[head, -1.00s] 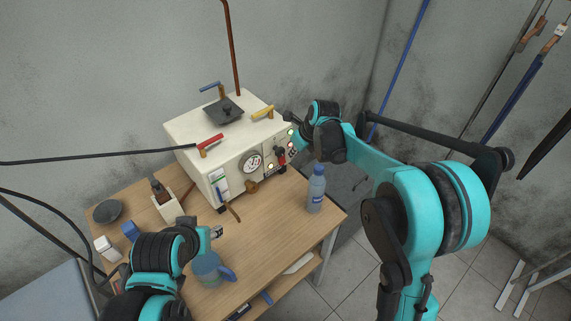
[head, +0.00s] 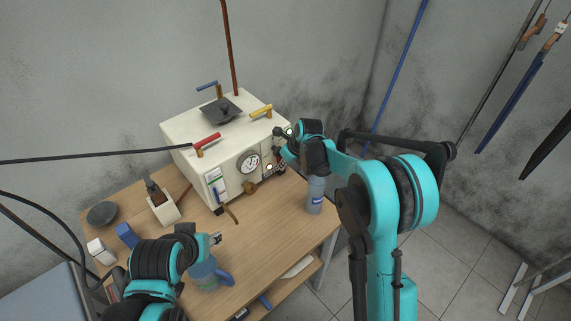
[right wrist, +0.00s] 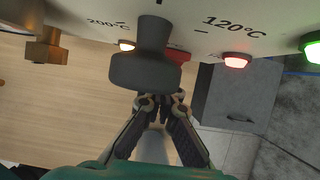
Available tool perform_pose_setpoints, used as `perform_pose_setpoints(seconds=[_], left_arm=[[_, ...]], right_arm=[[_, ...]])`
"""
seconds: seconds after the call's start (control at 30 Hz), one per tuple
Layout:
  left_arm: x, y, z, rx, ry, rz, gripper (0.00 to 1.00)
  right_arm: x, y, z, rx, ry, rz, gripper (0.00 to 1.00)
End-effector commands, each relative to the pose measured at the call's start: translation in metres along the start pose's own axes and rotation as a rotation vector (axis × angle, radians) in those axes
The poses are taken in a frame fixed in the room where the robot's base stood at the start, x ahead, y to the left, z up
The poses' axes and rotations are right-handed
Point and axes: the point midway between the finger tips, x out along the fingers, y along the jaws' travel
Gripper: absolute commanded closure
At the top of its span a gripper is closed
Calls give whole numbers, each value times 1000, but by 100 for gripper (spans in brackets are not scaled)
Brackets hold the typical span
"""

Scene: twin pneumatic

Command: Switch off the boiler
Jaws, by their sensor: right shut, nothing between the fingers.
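The boiler is a white box (head: 185,150) at the back of the wooden table, with a round gauge (head: 248,163) on its front panel. My right gripper (head: 281,157) is at the right part of this panel, shut and empty. In the right wrist view the shut fingertips (right wrist: 160,103) are close below a dark grey knob (right wrist: 150,65); I cannot tell if they touch it. The panel shows 200°C and 120°C marks, an orange light (right wrist: 127,45), a red light (right wrist: 237,60) and a green light (right wrist: 313,52). My left gripper (head: 215,239) hovers above the table's front left; its opening is unclear.
A water bottle (head: 315,195) stands on the table below my right forearm. The table's middle (head: 260,220) is clear.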

Motion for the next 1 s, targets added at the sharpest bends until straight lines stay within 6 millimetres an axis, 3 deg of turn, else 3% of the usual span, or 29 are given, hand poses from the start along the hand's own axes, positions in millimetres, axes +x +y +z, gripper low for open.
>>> perform_pose_setpoints(seconds=[0.2,0.33,1.0], left_arm=[[1,0,1,0,0,0,58],[13,0,9,0,0,0,58],[0,0,0,0,0,0,58]], right_arm=[[1,0,0,0,-8,1,100],[10,1,-2,-2,-113,7,100],[-10,1,9,-4,-100,7,100]])
